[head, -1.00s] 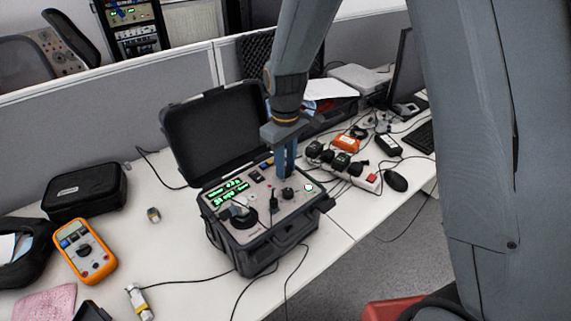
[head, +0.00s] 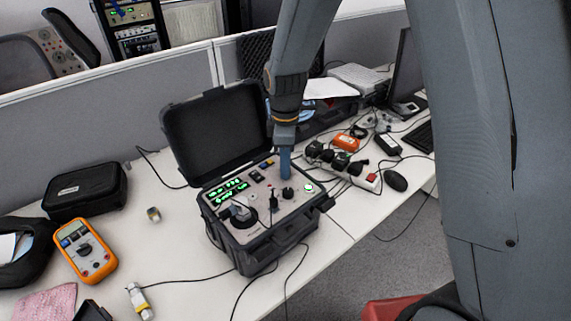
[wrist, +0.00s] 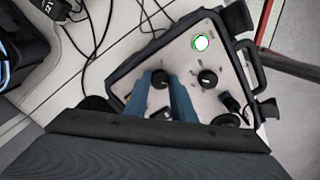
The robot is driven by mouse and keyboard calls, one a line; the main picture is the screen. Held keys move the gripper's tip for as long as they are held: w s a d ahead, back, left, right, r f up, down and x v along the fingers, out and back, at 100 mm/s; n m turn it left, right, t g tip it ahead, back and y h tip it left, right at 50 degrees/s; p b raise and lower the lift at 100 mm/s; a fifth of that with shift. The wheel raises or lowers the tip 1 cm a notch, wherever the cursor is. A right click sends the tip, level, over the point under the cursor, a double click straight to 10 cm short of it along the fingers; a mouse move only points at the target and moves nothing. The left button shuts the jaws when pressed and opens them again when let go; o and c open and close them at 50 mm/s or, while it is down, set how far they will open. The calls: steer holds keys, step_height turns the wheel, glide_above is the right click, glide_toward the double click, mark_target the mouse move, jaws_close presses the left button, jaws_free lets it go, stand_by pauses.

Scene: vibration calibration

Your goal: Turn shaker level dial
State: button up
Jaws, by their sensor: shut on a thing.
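The shaker unit (head: 262,236) is an open black case with a grey panel on the white desk. Its green display (head: 231,190) is lit. My gripper (head: 285,176) points down at the back right of the panel. In the wrist view, its blue fingers (wrist: 161,80) are shut on a black dial (wrist: 160,77), one finger on each side. The head view hides this dial behind the fingers. A second black knob (head: 287,193) stands free in front of the fingers; it also shows in the wrist view (wrist: 207,78). I cannot read the dial labels.
A round green-ringed button (head: 308,187) is right of the free knob. The raised lid (head: 215,130) stands behind the panel. A power strip (head: 366,178) and mouse (head: 395,181) lie right; an orange multimeter (head: 85,250) lies left. Cables cross the desk.

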steer(key=shift+w+a+r, duration=0.15)
stand_by(0.3)
steer(key=o, duration=1.1)
steer(key=shift+c, duration=0.2)
steer(key=shift+r+b, duration=1.05)
steer(key=shift+r, duration=2.8)
steer(key=s+d+f+m+t, duration=0.1)
steer(key=s+d+f+m, duration=0.1)
steer(key=s+d+m, duration=1.3)
steer(key=shift+s+d+f+m, duration=0.25)
steer(key=shift+s+m, duration=0.05)
steer(key=shift+m, duration=0.5)
